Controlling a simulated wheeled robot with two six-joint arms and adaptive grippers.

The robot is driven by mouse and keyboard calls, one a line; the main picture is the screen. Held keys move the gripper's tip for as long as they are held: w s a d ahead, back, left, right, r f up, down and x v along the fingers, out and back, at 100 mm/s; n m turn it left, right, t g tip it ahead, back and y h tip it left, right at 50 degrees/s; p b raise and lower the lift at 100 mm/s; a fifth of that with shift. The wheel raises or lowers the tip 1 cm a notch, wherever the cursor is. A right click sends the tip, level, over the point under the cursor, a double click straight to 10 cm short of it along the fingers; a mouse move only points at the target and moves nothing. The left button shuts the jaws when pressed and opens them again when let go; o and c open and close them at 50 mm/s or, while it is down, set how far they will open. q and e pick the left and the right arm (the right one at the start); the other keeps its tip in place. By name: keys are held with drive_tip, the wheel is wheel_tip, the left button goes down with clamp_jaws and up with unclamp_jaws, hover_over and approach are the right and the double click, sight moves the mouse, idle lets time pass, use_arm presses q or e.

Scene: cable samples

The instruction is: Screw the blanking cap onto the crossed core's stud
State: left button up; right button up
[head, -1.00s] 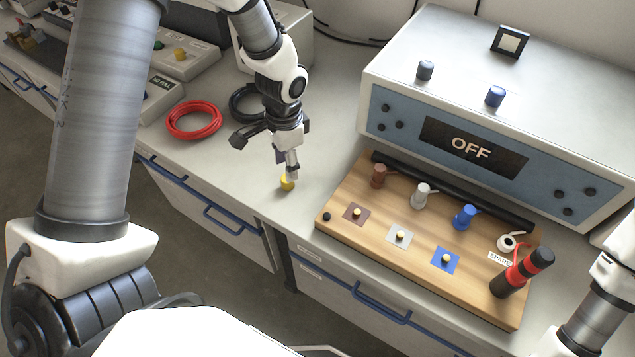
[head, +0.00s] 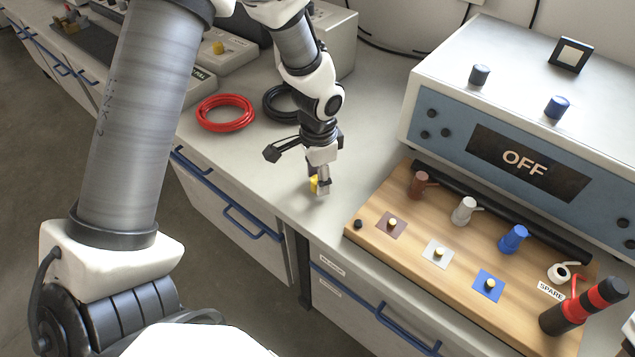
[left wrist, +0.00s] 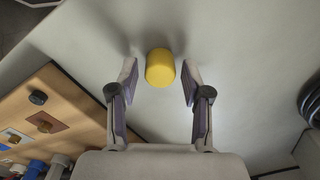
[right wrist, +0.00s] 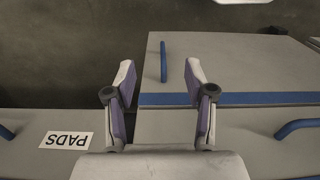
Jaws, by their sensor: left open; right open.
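The yellow blanking cap (head: 314,184) stands on the bench left of the wooden board (head: 372,226). My left gripper (head: 322,184) is low over the bench at the cap. In the left wrist view the cap (left wrist: 160,68) lies between the tips of its open fingers (left wrist: 160,84), with gaps on both sides. The board has brass-topped studs on a brown pad (head: 391,224), a grey pad (head: 438,251) and a blue pad (head: 489,285). I cannot tell which core is crossed. My right gripper (right wrist: 160,88) is open and empty in front of drawers.
Brown (head: 419,184), grey (head: 464,210) and blue (head: 513,239) terminals stand behind the pads. A black-and-red tool (head: 585,305) stands on the board's right end. An instrument reading OFF (head: 525,163) stands behind. Red (head: 226,113) and black cable coils lie left.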

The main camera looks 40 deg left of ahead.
use_arm(q)
drive_tip(key=c, duration=0.9)
wheel_tip(320, 180, up, 5)
drive_tip(key=p, duration=0.5)
drive_tip(key=shift+r, duration=0.1)
